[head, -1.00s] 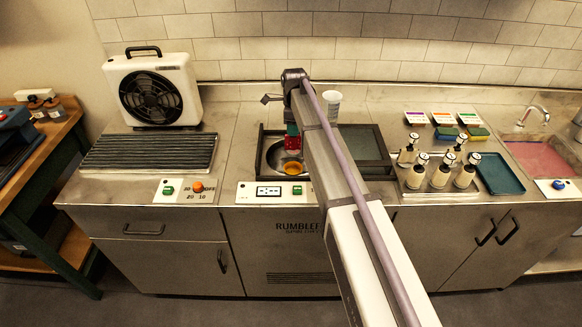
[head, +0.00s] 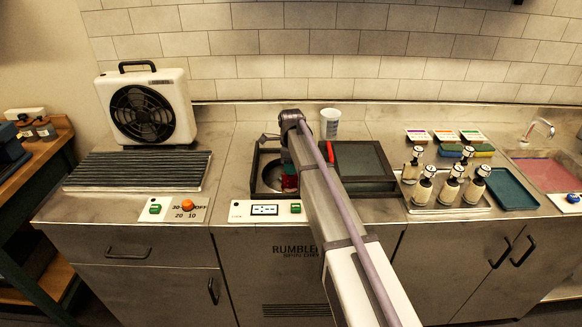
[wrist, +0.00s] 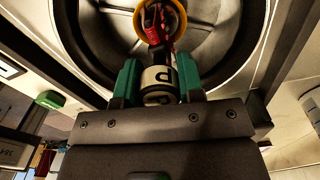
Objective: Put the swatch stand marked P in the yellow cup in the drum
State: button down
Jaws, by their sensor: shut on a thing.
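My gripper (wrist: 160,82) is shut on the swatch stand marked P (wrist: 158,76), a cream, cylinder-like piece with a dark letter. Red swatch parts (wrist: 156,25) extend from it into the ring of the yellow cup (wrist: 182,28) in the wrist view. Whether the stand touches the cup's bottom I cannot tell. The cup is inside the round metal drum (wrist: 95,25). In the head view the drum (head: 270,177) is partly behind my arm, the red part (head: 289,183) shows low in it, and the yellow cup is hidden.
The drum's dark lid (head: 362,162) lies to the right of the opening. A white tumbler (head: 330,123) stands behind. A tray of several bottles (head: 450,190) and a teal tray (head: 512,188) are further right. A fan (head: 147,107) stands at the left.

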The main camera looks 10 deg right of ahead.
jog(key=shift+f+b, duration=0.35)
jog(key=shift+f, duration=0.1)
jog(key=c, duration=0.7)
grip_release()
jog(key=shift+c, duration=0.2)
jog(key=shift+r, duration=0.1)
notch_tip(320, 180, up, 14)
jog(key=f+p, duration=0.1)
jog(key=p, duration=1.3)
jog(key=s+n, duration=2.2)
jog(key=s, duration=1.2)
jog(key=shift+b, duration=0.35)
